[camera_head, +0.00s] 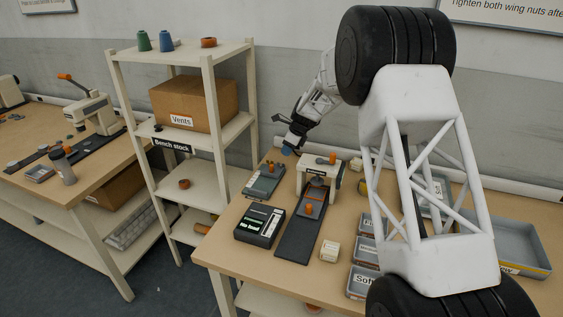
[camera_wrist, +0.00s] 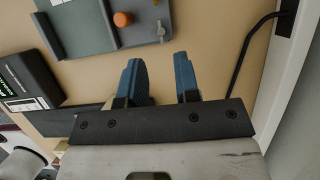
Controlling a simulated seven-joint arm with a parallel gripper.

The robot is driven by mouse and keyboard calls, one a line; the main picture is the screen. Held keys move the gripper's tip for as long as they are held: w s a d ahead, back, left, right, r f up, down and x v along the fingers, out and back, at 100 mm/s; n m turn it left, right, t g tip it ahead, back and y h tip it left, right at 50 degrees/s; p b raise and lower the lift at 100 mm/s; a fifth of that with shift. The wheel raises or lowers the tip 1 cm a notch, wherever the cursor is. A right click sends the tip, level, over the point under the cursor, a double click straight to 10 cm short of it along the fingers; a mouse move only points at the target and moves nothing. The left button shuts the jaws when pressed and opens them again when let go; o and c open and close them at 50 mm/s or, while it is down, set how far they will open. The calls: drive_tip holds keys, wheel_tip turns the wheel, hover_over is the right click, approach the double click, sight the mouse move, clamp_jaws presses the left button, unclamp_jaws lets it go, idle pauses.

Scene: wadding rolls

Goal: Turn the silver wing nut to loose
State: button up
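A small silver wing nut (camera_wrist: 161,32) stands near the right edge of a grey plate fixture (camera_wrist: 85,28), beside an orange knob (camera_wrist: 123,19), in the wrist view. The fixture lies on the bench in the head view (camera_head: 262,184), where the wing nut is too small to make out. My gripper (camera_wrist: 160,80) has two blue fingers, held apart with nothing between them. The wing nut is beyond the fingertips and not touched. In the head view my gripper (camera_head: 289,148) is above and behind the fixture, near the back of the bench.
A black box with a green display (camera_head: 260,225) stands in front of the fixture. A white press (camera_head: 318,163) with a dark base stands to its right. A small cream block (camera_head: 330,250) and grey trays lie farther right. Shelves (camera_head: 205,115) stand left. A black cable (camera_wrist: 243,55) runs right of the fingers.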

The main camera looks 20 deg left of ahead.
drive_tip(key=shift+x, duration=3.65)
clamp_jaws()
